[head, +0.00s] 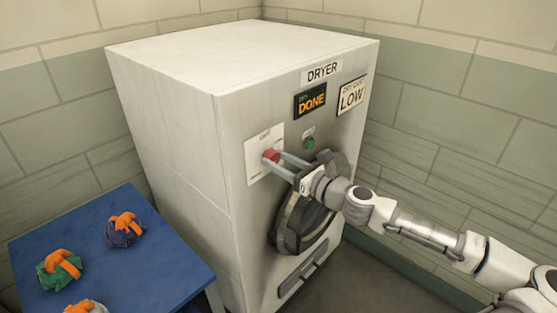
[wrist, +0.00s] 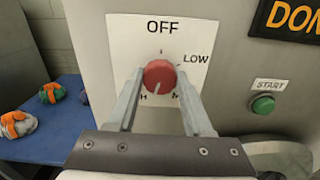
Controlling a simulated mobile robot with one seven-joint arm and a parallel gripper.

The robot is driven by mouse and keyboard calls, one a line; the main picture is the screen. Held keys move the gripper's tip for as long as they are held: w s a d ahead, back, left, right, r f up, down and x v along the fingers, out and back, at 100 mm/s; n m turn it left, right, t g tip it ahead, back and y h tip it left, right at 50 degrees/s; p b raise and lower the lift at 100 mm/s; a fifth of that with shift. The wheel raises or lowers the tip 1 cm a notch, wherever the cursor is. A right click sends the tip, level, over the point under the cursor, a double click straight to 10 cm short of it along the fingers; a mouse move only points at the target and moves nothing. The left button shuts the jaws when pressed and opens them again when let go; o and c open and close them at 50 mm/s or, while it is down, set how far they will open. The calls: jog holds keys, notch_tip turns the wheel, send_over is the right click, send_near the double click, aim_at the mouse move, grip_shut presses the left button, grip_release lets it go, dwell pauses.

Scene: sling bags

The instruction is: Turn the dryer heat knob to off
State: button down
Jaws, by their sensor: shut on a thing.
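The red heat knob (wrist: 159,76) is on a white plate (wrist: 120,40) on the dryer front (head: 235,200). OFF is printed above the knob and LOW at its upper right. Lettering at the lower right and lower left is partly hidden by my fingers. A short white mark on the knob points downward, slightly left, away from OFF. My gripper (wrist: 159,76) is shut on the knob, one finger on each side. In the head view the knob (head: 270,156) sits between the tips of my gripper (head: 273,155).
A green START button (wrist: 263,104) and a DONE sign (head: 310,99) are right of the knob. The round dryer door (head: 290,225) is below my gripper. A blue table (head: 165,270) with several sling bags stands at the left. A tiled wall is close on the right.

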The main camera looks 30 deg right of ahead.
jog(key=n, duration=0.4)
jog(key=shift+n, duration=0.3)
jog(key=n+b, duration=0.1)
jog(key=n, duration=0.4)
jog(key=shift+a+f+n, duration=0.1)
jog(key=shift+f+n, duration=0.05)
jog(key=shift+n, duration=0.15)
jog(key=n+b, duration=0.1)
jog(key=n, duration=0.3)
jog(key=n+b, duration=0.2)
jog(key=n, duration=0.4)
jog(key=shift+f, duration=0.1)
jog(key=n+b, duration=0.2)
jog(key=n, duration=0.3)
jog(key=n+b, duration=0.2)
jog(key=n, duration=0.3)
jog(key=n+b, duration=0.1)
jog(key=n, duration=0.3)
jog(key=n+b, duration=0.1)
jog(key=n, duration=0.4)
